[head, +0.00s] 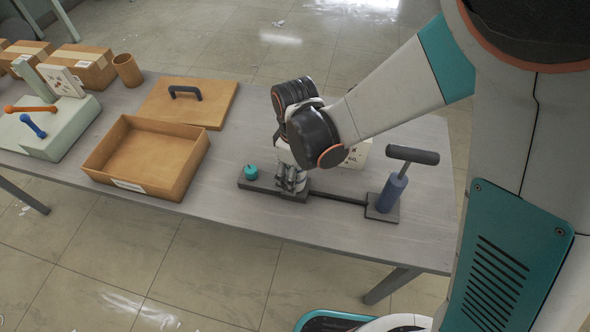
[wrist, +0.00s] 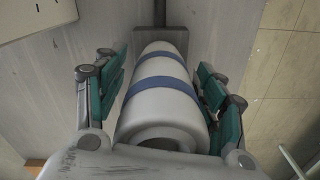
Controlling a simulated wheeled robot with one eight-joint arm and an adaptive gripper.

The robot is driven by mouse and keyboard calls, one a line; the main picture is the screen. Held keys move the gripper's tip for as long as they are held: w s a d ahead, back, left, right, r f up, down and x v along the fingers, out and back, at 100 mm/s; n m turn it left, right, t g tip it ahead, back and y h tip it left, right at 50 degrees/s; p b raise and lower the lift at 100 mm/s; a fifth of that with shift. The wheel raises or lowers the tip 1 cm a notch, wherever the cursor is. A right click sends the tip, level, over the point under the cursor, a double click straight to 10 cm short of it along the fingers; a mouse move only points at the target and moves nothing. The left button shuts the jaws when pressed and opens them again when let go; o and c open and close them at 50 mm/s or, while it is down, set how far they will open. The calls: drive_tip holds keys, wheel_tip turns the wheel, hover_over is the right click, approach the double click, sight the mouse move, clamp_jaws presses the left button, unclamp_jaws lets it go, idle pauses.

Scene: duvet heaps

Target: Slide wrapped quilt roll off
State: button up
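The quilt roll (wrist: 158,100) is white with two blue bands and lies lengthwise between my fingers in the wrist view. It is on a dark grey plate (wrist: 160,36), whose end shows past the roll. In the head view my gripper (head: 291,184) points down over the dark plate (head: 262,186) on the table and hides the roll. My gripper (wrist: 163,92) is open around the roll, with teal-padded fingers on both sides. A thin gap shows on the left; contact on the right is unclear.
A dark bar joins the plate to a blue pump-like post (head: 391,192) with a T-handle. A teal knob (head: 251,172) sits at the plate's left end. An orange-brown tray (head: 183,179) and a handled lid (head: 211,104) lie left. The table's front edge is close.

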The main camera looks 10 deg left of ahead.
drive_tip(key=c, duration=0.9)
drive_tip(key=shift+r, duration=0.1)
drive_tip(key=shift+r+p, duration=1.85)
drive_tip(key=shift+r, duration=0.8)
